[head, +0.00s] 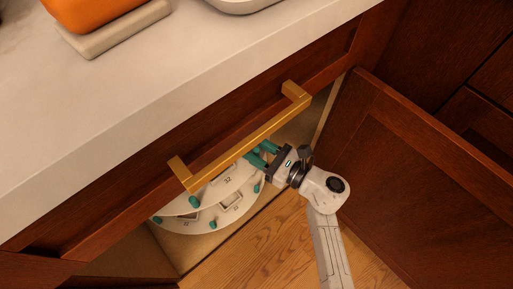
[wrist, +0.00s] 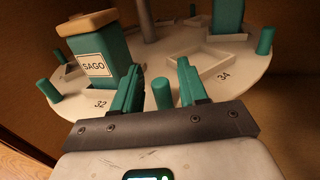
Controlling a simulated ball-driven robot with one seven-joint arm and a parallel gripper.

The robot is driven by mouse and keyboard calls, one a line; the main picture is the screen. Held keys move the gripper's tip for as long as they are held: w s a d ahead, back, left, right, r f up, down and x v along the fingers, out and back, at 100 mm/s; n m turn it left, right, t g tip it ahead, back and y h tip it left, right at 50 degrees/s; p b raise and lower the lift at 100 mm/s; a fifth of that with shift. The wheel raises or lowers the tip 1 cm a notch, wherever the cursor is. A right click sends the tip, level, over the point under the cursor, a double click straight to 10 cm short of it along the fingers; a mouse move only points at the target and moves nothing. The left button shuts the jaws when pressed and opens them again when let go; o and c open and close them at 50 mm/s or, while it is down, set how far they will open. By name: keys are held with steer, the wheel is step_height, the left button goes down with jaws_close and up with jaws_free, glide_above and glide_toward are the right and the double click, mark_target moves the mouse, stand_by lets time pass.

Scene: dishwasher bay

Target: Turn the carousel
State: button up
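The carousel is a pale round two-tier turntable inside the open cabinet; its upper tier (head: 211,192) and lower tier (head: 240,213) show in the head view, partly hidden by the drawer front. In the wrist view the carousel's upper tier (wrist: 110,92) carries numbers 32 and 34 and teal pegs around its rim. My gripper (head: 262,152) reaches in over the rim, just behind the brass handle. In the wrist view my gripper (wrist: 160,70) is open, with one teal peg (wrist: 162,94) between its two teal fingers. I cannot tell whether either finger touches the peg.
A teal SAGO canister (wrist: 93,62) stands by number 32. A teal container (wrist: 227,15) stands further back. A central post (wrist: 146,20) rises from the carousel. A brass handle (head: 240,143) juts out above the opening. The cabinet door (head: 410,165) stands open at right.

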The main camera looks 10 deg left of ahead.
steer(key=p+v, duration=0.2)
steer(key=v, duration=0.8)
steer(key=shift+s+d, duration=0.2)
steer(key=shift+d, duration=0.15)
